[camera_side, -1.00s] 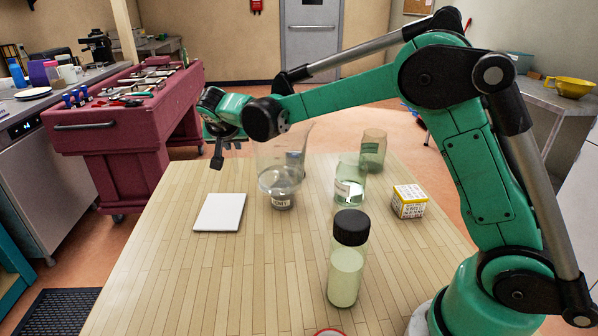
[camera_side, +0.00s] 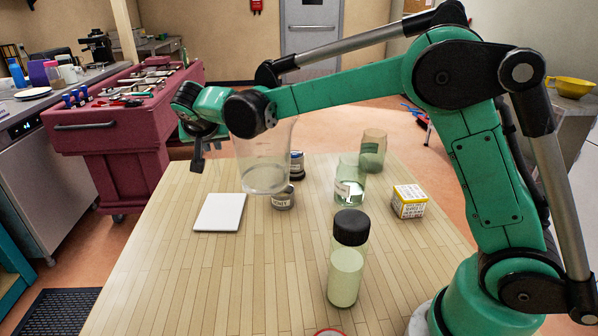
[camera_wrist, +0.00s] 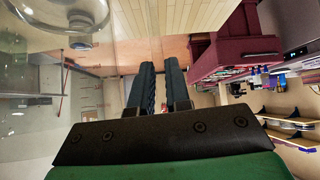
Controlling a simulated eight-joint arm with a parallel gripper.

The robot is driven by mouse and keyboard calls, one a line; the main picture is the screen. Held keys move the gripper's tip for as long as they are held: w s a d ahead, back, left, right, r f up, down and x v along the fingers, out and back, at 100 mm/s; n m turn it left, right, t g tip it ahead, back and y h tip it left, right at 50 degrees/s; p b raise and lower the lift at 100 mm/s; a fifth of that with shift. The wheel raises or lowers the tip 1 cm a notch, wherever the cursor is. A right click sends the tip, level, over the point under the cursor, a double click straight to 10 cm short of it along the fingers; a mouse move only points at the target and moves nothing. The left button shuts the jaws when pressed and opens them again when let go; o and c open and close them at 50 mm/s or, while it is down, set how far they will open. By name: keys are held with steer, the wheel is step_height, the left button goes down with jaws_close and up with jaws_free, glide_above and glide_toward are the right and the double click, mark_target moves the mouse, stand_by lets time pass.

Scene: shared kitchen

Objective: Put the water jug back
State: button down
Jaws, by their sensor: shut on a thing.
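The water jug (camera_side: 262,168) is a large clear vessel. In the side view it hangs above the wooden table, right of my gripper (camera_side: 198,158), with its upper part partly behind my arm. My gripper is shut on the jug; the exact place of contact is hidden. In the wrist view the two dark fingers (camera_wrist: 160,88) are close together, and clear curved material, seemingly the jug (camera_wrist: 30,42), fills the upper left. A flat white square pad (camera_side: 220,212) lies on the table, left of and below the jug.
The table's (camera_side: 170,285) front left is clear.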

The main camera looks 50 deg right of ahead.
steer(key=s+a+r+n+t+y, duration=0.1)
steer(key=s+a+r+n+y, duration=0.15)
steer(key=s+a+r, duration=0.4)
steer(key=s+a+r+n+y, duration=0.1)
steer(key=s+a+n, duration=0.2)
steer(key=a, duration=0.7)
steer(key=s+a+r+n+t+y, duration=0.1)
steer(key=s+a+r+n+y, duration=0.15)
steer(key=s+a+r, duration=0.4)
step_height(320, 180, down, 22)
steer(key=w+a, duration=0.1)
steer(key=shift+w+r, duration=0.15)
steer(key=shift+w, duration=0.15)
steer(key=shift+a, duration=0.1)
steer(key=c, duration=0.9)
jaws_free()
steer(key=shift+o, duration=0.2)
